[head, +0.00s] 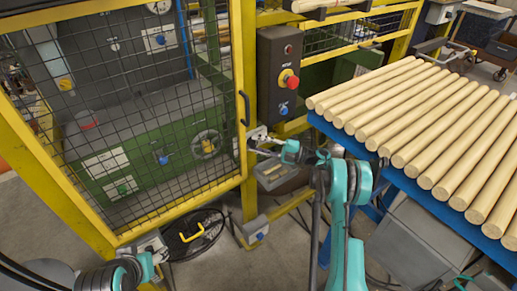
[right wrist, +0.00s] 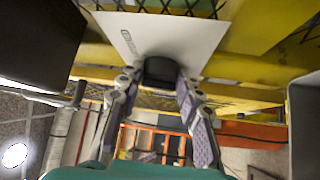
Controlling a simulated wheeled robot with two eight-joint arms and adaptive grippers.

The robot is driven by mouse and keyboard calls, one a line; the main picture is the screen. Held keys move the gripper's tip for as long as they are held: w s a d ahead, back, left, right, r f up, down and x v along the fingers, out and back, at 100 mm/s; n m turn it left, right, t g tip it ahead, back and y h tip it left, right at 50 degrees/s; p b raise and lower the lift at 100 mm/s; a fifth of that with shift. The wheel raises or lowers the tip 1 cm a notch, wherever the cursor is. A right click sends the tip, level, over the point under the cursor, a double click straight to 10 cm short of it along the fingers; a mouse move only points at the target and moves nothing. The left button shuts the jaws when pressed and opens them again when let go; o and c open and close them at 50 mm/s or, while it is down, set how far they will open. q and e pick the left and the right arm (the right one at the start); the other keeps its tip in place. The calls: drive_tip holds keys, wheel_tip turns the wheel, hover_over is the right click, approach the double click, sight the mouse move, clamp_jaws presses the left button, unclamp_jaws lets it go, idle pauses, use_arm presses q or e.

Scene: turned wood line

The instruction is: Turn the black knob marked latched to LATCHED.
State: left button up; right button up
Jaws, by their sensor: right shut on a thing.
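The black knob (right wrist: 161,70) stands out from a white plate (right wrist: 120,32) with small lettering, too small and skewed to read. The plate also shows in the head view (head: 257,133), on the yellow post beside the mesh door. My right gripper (right wrist: 158,82) has one finger on each side of the knob and is shut on it. In the head view my right gripper (head: 262,141) reaches the plate from the right and mostly hides the knob. The knob's pointing direction cannot be read. My left arm shows at the lower left; its finger state is unclear.
The yellow-framed mesh door (head: 242,60) has a black handle (head: 245,108). A dark control box (head: 278,75) with a red stop button (head: 289,80) sits above my right gripper. Pale wooden rods (head: 430,130) lie on a blue rack (head: 345,140) at the right.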

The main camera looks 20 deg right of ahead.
use_arm(q)
drive_tip(key=shift+f+b, duration=0.35)
drive_tip(key=shift+f, duration=0.25)
use_arm(e)
drive_tip(key=shift+s+a+f+m+t+y, duration=0.15)
drive_tip(key=shift+m+t+y, duration=0.2)
drive_tip(key=shift+m+t, duration=0.65)
drive_tip(key=shift+w+f+m+t+y, duration=0.1)
drive_tip(key=shift+m+t+y, duration=0.35)
drive_tip(key=shift+m, duration=0.9)
drive_tip(key=shift+s+a+f+m+t+y, duration=0.1)
drive_tip(key=shift+f+m+t+y, duration=0.1)
drive_tip(key=shift+m+t, duration=0.85)
drive_tip(key=shift+m, duration=0.3)
drive_tip(key=o, duration=1.2)
drive_tip(key=shift+c, duration=0.2)
drive_tip(key=shift+d, duration=0.15)
